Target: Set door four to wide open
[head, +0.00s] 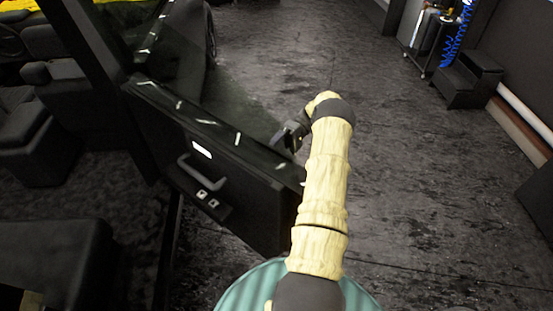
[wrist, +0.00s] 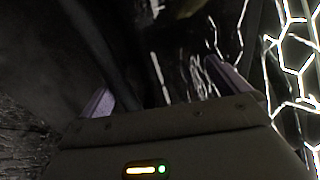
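A dark car door (head: 225,185) with a grey pull handle (head: 197,172) and small switches on its inner panel stands swung out from the car body. Its window glass (head: 215,90) rises above the panel. My gripper (head: 290,135) is at the far side of the door, near its upper free edge; the head view does not show its fingers clearly. In the wrist view my gripper (wrist: 163,85) has its two purplish fingers well apart. Dark, shiny surfaces lie beyond and between them. I cannot tell whether a finger touches the door.
Car seats (head: 40,135) fill the left side. Black steps (head: 467,78) and a cart (head: 428,40) with a coiled blue hose (head: 457,38) stand at the upper right. The dark floor (head: 420,190) right of my arm is clear. A teal round surface (head: 245,292) shows at the bottom.

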